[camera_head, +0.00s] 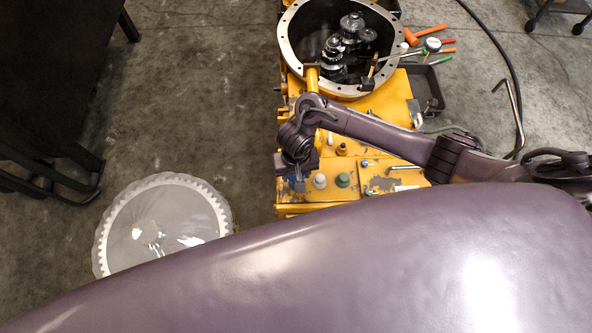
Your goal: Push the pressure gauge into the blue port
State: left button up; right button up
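A small round white-faced dial that looks like the pressure gauge (433,44) lies among hand tools at the upper right, beside the open housing. The yellow transmission casing (385,92) fills the middle. I cannot make out a blue port; it may be hidden by my arm. My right arm comes in from the right, and my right gripper (300,186) points down over the casing's left front edge. It is apart from the gauge. Its fingers are too small and dark to tell open from shut. My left gripper is not in view.
A white plug (320,181) and a green plug (343,180) stand on the casing near my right gripper. A round housing (287,48) holds gears. A dark tray (440,83), an orange hammer (425,34) and a clear toothed disc (115,225) are around. My purple body part covers the foreground.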

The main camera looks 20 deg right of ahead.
jog(key=shift+f, duration=0.1)
dwell(0.3)
jog(key=shift+f+b, duration=0.4)
jog(key=shift+f, duration=0.45)
jog(key=o, duration=1.7)
jog(key=shift+c, duration=0.2)
notch_tip(320, 180, up, 3)
jog(key=p, duration=0.3)
jog(key=shift+d+p, duration=0.15)
jog(key=shift+p, duration=0.15)
notch_tip(320, 180, up, 5)
jog(key=p, duration=0.6)
jog(key=shift+r+p, duration=0.1)
jog(key=shift+p, duration=0.25)
jog(key=shift+s, duration=0.1)
